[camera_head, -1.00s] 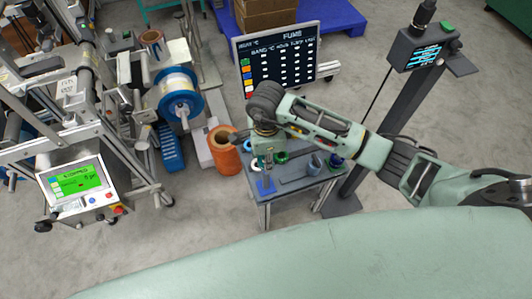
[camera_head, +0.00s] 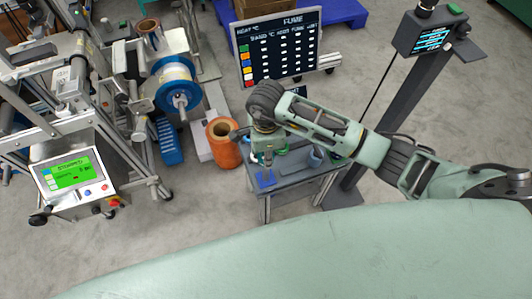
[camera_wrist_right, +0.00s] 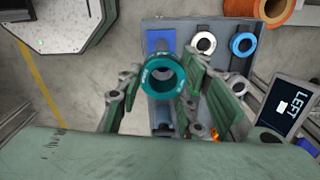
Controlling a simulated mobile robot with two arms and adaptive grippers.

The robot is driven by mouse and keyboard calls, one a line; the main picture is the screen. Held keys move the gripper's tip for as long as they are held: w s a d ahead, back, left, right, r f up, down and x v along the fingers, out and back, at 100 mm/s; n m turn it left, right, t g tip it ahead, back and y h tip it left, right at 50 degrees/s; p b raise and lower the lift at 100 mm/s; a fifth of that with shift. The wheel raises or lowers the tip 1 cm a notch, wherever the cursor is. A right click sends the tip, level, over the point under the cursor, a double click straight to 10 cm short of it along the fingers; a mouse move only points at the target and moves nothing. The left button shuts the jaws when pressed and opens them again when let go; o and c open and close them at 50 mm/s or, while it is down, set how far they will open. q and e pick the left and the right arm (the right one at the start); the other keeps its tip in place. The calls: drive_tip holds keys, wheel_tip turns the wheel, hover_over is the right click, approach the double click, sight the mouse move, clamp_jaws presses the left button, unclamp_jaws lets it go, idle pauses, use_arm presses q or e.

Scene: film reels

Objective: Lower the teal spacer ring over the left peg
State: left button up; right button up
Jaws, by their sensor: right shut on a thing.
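The teal spacer ring (camera_wrist_right: 163,75) is held between the fingers of my right gripper (camera_wrist_right: 161,84) in the right wrist view, its round hole facing the camera. In the head view my right gripper (camera_head: 266,148) hangs over the near left part of the small grey table (camera_head: 297,175). A blue square plate (camera_head: 265,180) lies below it, with a grey upright, apparently the left peg (camera_head: 268,172), over it. The blue plate (camera_wrist_right: 161,40) also shows beyond the ring in the wrist view. The gap between ring and peg cannot be judged. My left gripper is not in view.
A white ring (camera_wrist_right: 203,43) and a blue ring (camera_wrist_right: 243,44) lie on the table right of the teal ring. A screen reading LEFT (camera_wrist_right: 290,112) stands at the right.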

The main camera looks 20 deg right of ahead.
drive_tip(key=shift+f, duration=0.2)
drive_tip(key=shift+f+b, duration=0.5)
drive_tip(key=shift+b, duration=0.15)
drive_tip(key=shift+f, duration=0.25)
drive_tip(key=shift+f+b, duration=0.4)
drive_tip(key=shift+b, duration=0.2)
drive_tip(key=shift+f, duration=0.2)
drive_tip(key=shift+f+b, duration=0.75)
drive_tip(key=shift+b, duration=0.1)
drive_tip(key=shift+f, duration=0.2)
drive_tip(key=shift+f+b, duration=0.75)
drive_tip(key=shift+b, duration=0.1)
drive_tip(key=shift+f+b, duration=0.45)
drive_tip(key=shift+f, duration=0.05)
